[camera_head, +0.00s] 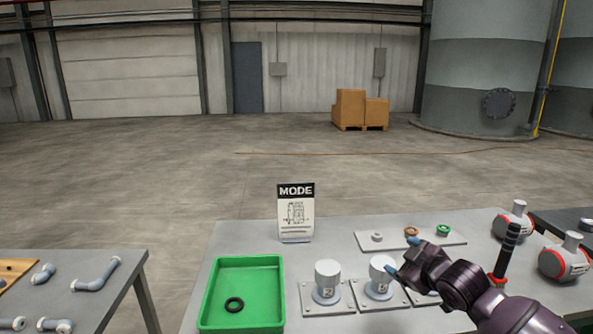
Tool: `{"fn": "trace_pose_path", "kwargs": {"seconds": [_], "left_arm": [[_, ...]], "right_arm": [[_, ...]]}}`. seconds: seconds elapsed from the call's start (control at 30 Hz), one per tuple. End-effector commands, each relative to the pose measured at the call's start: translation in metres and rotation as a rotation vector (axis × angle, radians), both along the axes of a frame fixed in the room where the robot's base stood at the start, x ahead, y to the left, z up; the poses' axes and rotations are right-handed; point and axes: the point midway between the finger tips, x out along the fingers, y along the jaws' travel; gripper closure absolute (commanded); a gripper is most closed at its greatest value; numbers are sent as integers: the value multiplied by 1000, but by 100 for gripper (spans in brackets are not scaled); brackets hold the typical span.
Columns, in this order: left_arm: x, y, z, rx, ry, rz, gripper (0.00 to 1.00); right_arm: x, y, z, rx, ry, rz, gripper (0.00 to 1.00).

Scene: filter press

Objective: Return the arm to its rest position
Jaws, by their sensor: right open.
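My right gripper (402,258) comes in from the lower right over the grey table (330,258). Its jaws are open with nothing between them, and the blue fingertips are above the white cylinders and the small plate. My right arm hides part of the table behind and below it. My left gripper does not show.
A MODE sign (295,207) stands behind. A plate (375,246) carries rings. Red-grey devices (513,226) and a black handle (507,250) are near my arm.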

Motion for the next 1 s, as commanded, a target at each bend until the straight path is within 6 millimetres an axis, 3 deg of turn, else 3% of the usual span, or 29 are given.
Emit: {"fn": "trace_pose_path", "kwargs": {"seconds": [0.03, 0.23, 0.47, 0.8, 1.0], "left_arm": [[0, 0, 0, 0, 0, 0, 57], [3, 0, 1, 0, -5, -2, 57], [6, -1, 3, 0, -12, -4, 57], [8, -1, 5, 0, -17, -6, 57], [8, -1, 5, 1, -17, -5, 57]], "right_arm": [[-13, 5, -16, 57, -7, -11, 22], [-62, 10, -60, 240, -44, -74, 22], [-127, 2, -114, 361, -38, -179, 22], [-246, -22, -204, 429, 116, -405, 22], [-314, -29, -249, 458, 237, -518, 22]]}}
